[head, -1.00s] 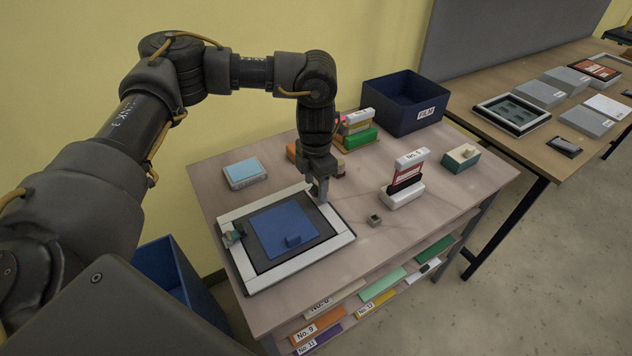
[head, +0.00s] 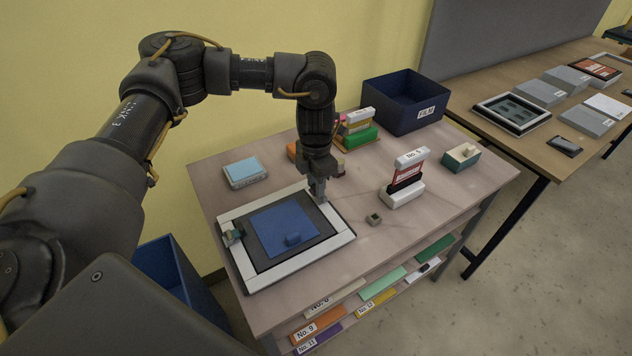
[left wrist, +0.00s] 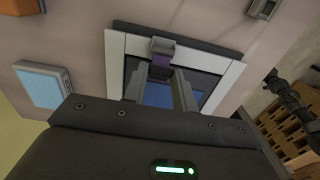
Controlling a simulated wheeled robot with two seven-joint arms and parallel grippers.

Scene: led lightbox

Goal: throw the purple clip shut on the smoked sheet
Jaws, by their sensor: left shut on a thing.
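The lightbox has a white frame (head: 300,264) and lies flat near the front left of the table. Inside it is a dark sheet (head: 322,222), seemingly the smoked sheet, with a blue square (head: 275,228) on it. The purple clip (left wrist: 160,68) is at the frame's edge in the left wrist view, between my fingertips. My left gripper (head: 318,196) points down at the frame's far right corner area and is shut on the clip; it also shows in the left wrist view (left wrist: 160,84). Its fingers hide most of the clip in the head view. My right gripper is out of view.
A light-blue box (head: 244,172) lies behind the lightbox. A navy bin (head: 402,103) stands at the back.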

